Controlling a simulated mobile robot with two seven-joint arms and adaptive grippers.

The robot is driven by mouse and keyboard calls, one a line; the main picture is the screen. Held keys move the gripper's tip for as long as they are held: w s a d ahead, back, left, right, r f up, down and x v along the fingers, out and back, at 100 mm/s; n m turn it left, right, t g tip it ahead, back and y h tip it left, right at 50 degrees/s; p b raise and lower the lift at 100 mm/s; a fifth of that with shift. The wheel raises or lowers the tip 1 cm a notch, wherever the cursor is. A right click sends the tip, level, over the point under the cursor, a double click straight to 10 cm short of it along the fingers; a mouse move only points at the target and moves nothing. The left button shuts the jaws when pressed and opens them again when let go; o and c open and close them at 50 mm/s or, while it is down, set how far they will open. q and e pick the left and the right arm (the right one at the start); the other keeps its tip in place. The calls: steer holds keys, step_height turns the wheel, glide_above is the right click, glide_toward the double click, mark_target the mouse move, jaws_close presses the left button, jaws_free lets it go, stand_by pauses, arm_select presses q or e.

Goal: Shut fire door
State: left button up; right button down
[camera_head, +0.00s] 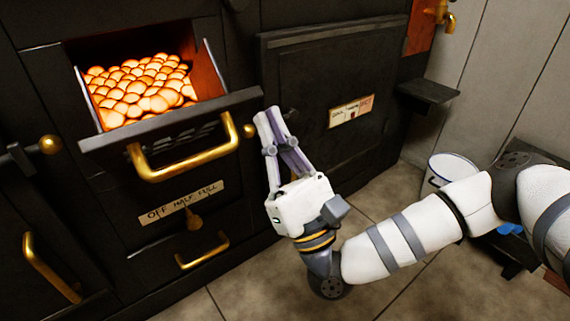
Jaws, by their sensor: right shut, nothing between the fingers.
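The fire door (108,139) of the black stove stands open, its top edge tilted out toward me, with metal side plates. A brass bar handle (188,168) is on its front. Glowing orange coals (140,88) show behind it. My right gripper (269,114) is shut and empty. Its fingers point up just right of the door's right end, close to a brass knob (249,131); I cannot tell whether they touch the door. My left gripper is not in view.
A labelled dark oven door (300,90) is shut to the right. Below the fire door are a label plate (180,202) and a lower brass handle (202,251). A white bucket (450,167) and small shelf (428,91) stand right. The tiled floor in front is clear.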

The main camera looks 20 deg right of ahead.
steer(key=shift+x, duration=0.8)
steer(key=shift+r, duration=0.1)
